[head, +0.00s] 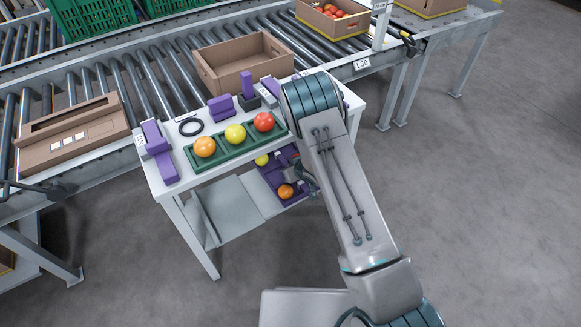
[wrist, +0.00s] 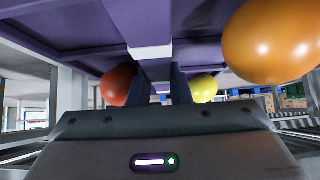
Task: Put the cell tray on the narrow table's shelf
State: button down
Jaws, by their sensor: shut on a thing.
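The cell tray (head: 270,178) is purple, with a yellow tomato (head: 262,160) and an orange tomato (head: 285,191) showing in the head view. It sits low, partly under the narrow table's top, over the shelf (head: 232,208). I cannot tell whether it touches the shelf. In the wrist view the tray (wrist: 75,25) fills the top, with red (wrist: 117,85), yellow (wrist: 203,88) and orange (wrist: 272,42) tomatoes close by. My gripper (wrist: 160,88) is shut on the tray's middle part between its two dark fingers. In the head view my arm and the tabletop hide part of the tray.
A roller conveyor with cardboard boxes (head: 240,62) runs behind. The shelf's left part is bare. Table legs (head: 190,238) stand near the tray.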

jog(key=shift+f, duration=0.7)
jog(key=shift+f+b, duration=0.55)
jog(key=shift+b, duration=0.15)
jog(key=c, duration=1.3)
grip_release()
jog(key=shift+o, duration=0.2)
jog(key=p+v, duration=0.4)
jog(key=v, duration=0.8)
jog(key=shift+s+d+r, duration=0.15)
jog(key=shift+s+r, duration=0.05)
jog(key=shift+r, duration=0.1)
jog(key=shift+s+d+r+p, duration=0.2)
jog(key=shift+s+r+p, duration=0.1)
jog(key=shift+s+p, duration=0.05)
